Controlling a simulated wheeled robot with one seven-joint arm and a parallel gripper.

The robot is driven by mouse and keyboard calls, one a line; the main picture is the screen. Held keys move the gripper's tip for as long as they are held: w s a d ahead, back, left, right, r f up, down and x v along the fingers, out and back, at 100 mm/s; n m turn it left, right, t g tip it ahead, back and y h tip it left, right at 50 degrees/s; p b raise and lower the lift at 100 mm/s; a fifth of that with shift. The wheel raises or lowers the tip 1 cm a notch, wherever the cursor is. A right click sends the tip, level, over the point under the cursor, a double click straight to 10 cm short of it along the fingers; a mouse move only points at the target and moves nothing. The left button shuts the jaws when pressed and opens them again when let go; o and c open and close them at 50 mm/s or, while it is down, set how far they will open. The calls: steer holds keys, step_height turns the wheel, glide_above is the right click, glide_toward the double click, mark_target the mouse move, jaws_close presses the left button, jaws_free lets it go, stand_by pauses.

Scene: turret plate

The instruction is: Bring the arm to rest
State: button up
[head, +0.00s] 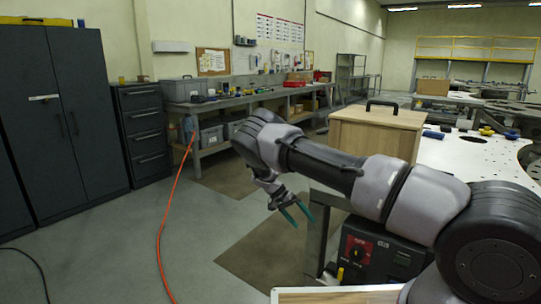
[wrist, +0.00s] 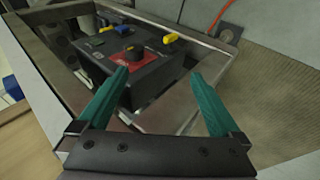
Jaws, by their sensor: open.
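My arm stretches from the lower right to the middle of the head view, bent down at the wrist. My gripper (head: 291,218) hangs over the floor, left of the workbench, with its green fingers pointing down and to the right. In the wrist view my gripper (wrist: 163,95) shows its two green fingers spread wide apart. It is open, and nothing is between the fingers. Beyond the fingertips is a black box with a red-faced knob (wrist: 132,55); it looks apart from them.
A wooden box with a black handle (head: 376,130) stands on the white plate (head: 468,158) behind my arm. The black box (head: 385,250) sits below on the bench frame. An orange hose (head: 161,240) crosses the floor. Dark cabinets (head: 60,120) stand left. Floor between is clear.

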steer(key=s+d+r+t+y, duration=0.1)
steer(key=s+d+r+y, duration=0.15)
steer(key=r, duration=0.95)
steer(key=s+d+r+y, duration=0.2)
steer(key=d+r+y, duration=0.1)
steer(key=r, duration=0.9)
steer(key=s+d+r+t+y, duration=0.1)
steer(key=s+d+r+y, duration=0.2)
steer(key=r, duration=1)
steer(key=s+d+r+t, duration=0.1)
steer(key=s+r, duration=0.3)
steer(key=s, duration=0.4)
steer(key=s+d+r+n+t+y, duration=0.1)
steer(key=s+d+r+t, duration=0.1)
steer(key=s+r, duration=0.3)
steer(key=s+d+r+n+t, duration=0.1)
steer(key=s+r+t, duration=0.3)
steer(key=s, duration=0.8)
steer(key=shift+s+d+r, duration=0.2)
steer(key=shift+s+r, duration=0.15)
steer(key=shift+r, duration=0.05)
